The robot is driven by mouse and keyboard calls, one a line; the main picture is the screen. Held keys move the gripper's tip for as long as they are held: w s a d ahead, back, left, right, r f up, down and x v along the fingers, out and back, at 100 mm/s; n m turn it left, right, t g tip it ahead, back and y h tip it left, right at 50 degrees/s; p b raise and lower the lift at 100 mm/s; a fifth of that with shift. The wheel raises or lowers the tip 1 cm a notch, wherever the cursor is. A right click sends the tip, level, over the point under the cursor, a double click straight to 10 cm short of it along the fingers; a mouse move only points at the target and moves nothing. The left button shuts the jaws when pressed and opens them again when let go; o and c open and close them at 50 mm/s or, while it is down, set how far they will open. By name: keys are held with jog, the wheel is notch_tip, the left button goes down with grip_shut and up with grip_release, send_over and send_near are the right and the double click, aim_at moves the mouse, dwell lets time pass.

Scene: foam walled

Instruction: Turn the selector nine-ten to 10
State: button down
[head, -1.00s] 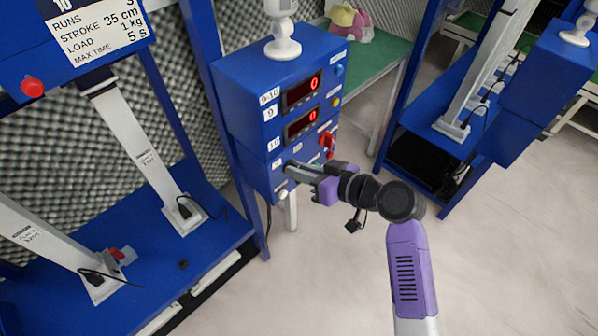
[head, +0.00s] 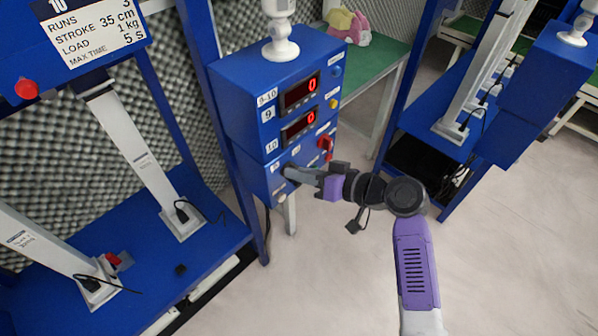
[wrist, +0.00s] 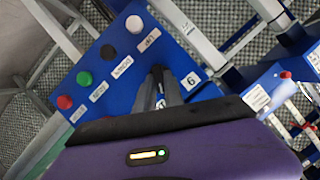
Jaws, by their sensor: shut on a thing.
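The blue control box (head: 240,100) stands at the centre of the head view, with two red displays reading 0. Labels 9-10 (head: 268,97), 9 (head: 267,114) and 10 (head: 272,146) run down its front's left side. My gripper (head: 289,173) is at the lower left of that front, shut on the selector, which the fingers hide. In the wrist view my dark fingers (wrist: 160,88) meet the blue panel (wrist: 120,75) beside a one-digit label (wrist: 190,82). The selector's pointing direction cannot be seen.
A red switch (head: 326,144) sits right of my gripper on the box. The wrist view shows white (wrist: 134,24), black (wrist: 108,52), green (wrist: 84,79) and red (wrist: 65,102) buttons near my fingers. Blue test frames stand left and right; pale floor is open in front.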

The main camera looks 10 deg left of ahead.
jog(key=c, duration=1.4)
grip_release()
jog(key=shift+c, duration=0.2)
jog(key=shift+d, duration=0.1)
jog(key=v, duration=0.7)
jog(key=shift+s+d+b, duration=0.2)
jog(key=shift+d+b, duration=0.05)
jog(key=shift+b, duration=0.05)
jog(key=shift+r, duration=0.1)
